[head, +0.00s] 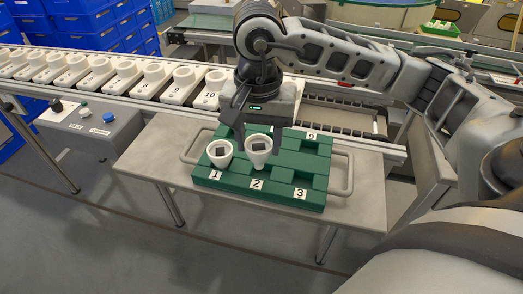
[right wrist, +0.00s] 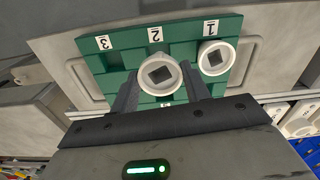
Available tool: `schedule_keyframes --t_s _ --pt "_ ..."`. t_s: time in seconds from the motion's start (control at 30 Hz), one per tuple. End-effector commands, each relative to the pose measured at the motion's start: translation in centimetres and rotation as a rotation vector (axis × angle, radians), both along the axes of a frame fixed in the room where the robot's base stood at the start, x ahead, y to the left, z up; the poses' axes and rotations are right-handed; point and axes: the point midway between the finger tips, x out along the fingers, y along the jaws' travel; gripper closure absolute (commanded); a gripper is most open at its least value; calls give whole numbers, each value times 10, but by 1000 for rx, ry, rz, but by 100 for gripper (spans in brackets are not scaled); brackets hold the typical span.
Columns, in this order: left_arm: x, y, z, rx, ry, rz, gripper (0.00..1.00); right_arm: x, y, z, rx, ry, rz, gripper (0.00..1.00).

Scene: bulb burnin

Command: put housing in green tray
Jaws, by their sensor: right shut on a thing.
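The green tray (head: 312,150) lies on the metal table, with numbered slots; labels 1, 2, 3 and 9 show. A white cup-shaped housing (head: 219,153) with a dark square inside sits in slot 1; the right wrist view shows it too (right wrist: 216,58). My right gripper (head: 257,139) points down over the tray, shut on a second white housing (head: 259,145). This housing is upright at slot 2, its tapered lower part visible. I cannot tell whether its bottom touches the slot. In the right wrist view the housing (right wrist: 160,75) is between the fingers. Slot 3 is empty. My left gripper is not in view.
Behind the table a conveyor (head: 130,85) carries a row of numbered white holders with housings. A grey control box (head: 90,130) with buttons stands at left. Blue crates (head: 85,22) are stacked at the back. The table (head: 160,160) has bare room left of the tray.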

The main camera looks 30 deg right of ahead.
Motion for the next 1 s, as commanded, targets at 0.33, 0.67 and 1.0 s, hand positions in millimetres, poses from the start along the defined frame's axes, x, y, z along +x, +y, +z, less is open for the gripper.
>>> schedule_keyframes --t_s 0.33,0.67,1.0 --pt "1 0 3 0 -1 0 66 2 -8 -39 -1 1 0 75" --pt "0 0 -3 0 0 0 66 2 -7 -43 -1 0 0 75" --pt "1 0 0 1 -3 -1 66 2 -7 -42 -1 1 -1 32"
